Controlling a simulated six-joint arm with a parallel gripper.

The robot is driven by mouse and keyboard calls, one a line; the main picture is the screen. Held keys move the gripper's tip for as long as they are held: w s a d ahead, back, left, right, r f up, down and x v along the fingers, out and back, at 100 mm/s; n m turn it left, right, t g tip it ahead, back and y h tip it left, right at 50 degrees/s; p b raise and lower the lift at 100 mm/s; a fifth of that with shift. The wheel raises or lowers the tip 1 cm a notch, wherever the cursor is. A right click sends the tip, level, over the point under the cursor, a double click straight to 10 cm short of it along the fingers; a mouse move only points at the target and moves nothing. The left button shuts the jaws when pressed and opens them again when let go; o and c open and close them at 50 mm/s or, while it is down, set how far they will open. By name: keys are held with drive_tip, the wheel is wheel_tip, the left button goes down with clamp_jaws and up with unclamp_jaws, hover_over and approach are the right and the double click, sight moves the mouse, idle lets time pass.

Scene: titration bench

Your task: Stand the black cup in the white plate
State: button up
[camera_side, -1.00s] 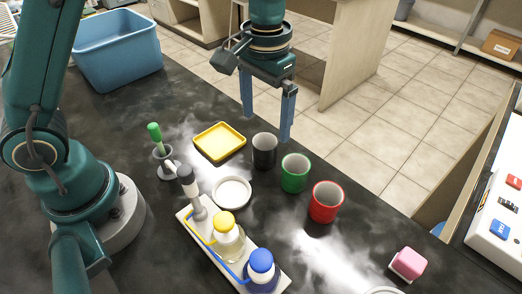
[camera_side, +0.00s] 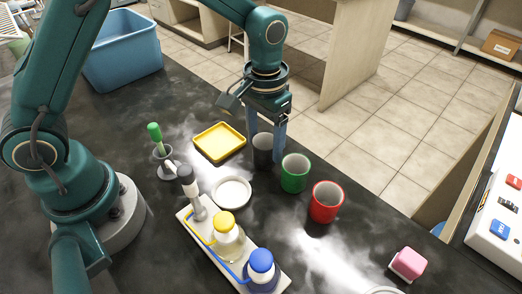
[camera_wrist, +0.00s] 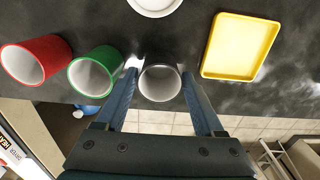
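The black cup (camera_side: 263,158) stands upright on the dark bench, between the yellow tray and the green cup. It also shows in the wrist view (camera_wrist: 160,84), with its open mouth between my two fingers. My gripper (camera_side: 265,143) is lowered at the cup, its fingers open on either side of it; a gap shows on at least the right side in the wrist view. The white plate (camera_side: 232,191) lies empty on the bench, to the left of and nearer the camera than the cup. Its edge shows at the top of the wrist view (camera_wrist: 155,3).
A green cup (camera_side: 295,174) and a red cup (camera_side: 326,203) stand right of the black cup. A yellow tray (camera_side: 219,142) lies to its left. A rack with bottles (camera_side: 237,258) stands in front of the plate. The bench edge is close behind the cups.

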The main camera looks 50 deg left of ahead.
drive_tip(key=c, duration=0.5)
drive_tip(key=shift+r, duration=2.7)
drive_tip(key=shift+s+d+f+m, duration=0.3)
drive_tip(key=shift+s+f, duration=0.3)
drive_tip(key=shift+s, duration=1.05)
drive_tip(key=shift+s+d+f+m, duration=0.2)
drive_tip(key=shift+s+f+m, duration=0.3)
drive_tip(key=shift+s, duration=1.2)
drive_tip(key=shift+s+d+f+m, duration=0.3)
drive_tip(key=shift+s+f, duration=0.35)
drive_tip(key=shift+s, duration=1)
